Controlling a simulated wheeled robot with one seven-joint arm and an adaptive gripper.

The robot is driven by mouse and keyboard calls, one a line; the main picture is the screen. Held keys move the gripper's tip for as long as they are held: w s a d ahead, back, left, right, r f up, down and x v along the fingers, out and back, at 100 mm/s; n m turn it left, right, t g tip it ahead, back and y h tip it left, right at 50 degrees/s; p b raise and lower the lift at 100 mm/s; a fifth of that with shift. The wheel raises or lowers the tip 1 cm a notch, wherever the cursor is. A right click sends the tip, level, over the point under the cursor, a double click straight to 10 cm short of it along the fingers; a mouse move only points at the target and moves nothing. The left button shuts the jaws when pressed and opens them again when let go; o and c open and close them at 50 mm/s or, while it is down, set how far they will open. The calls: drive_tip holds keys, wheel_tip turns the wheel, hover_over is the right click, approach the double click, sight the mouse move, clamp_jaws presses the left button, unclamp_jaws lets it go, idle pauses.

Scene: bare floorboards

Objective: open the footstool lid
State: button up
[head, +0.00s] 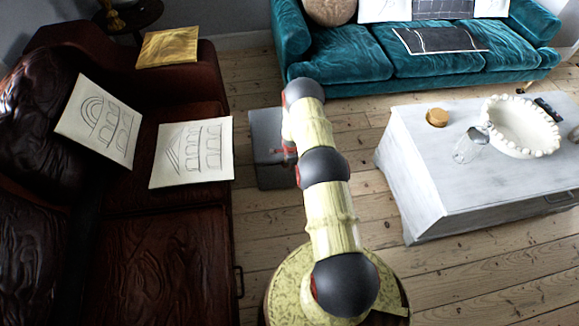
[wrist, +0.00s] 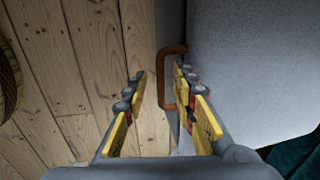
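The footstool is a light grey box (head: 266,135) on the floor between the brown sofa and the white table. My arm covers its right part in the head view. In the wrist view its grey surface (wrist: 250,70) fills the right side, with a reddish-brown bar handle (wrist: 161,80) at its left edge. The lid looks closed in the head view. My gripper (wrist: 160,78) is open, its yellow-padded fingers apart. The handle shows between the fingertips, closer to the right finger, which partly overlaps it. I cannot tell whether they touch.
A brown leather sofa (head: 150,262) with drawings stands at left. A teal sofa (head: 433,66) is behind. A white table (head: 430,160) with a bowl (head: 522,128) and a glass jar (head: 469,146) stands at right. Bare floorboards (head: 258,230) lie in front of the footstool.

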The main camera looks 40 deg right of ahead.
drive_tip(key=shift+w+f, duration=0.1)
drive_tip(key=shift+f, duration=0.2)
drive_tip(key=shift+c, duration=0.4)
clamp_jaws()
idle(0.4)
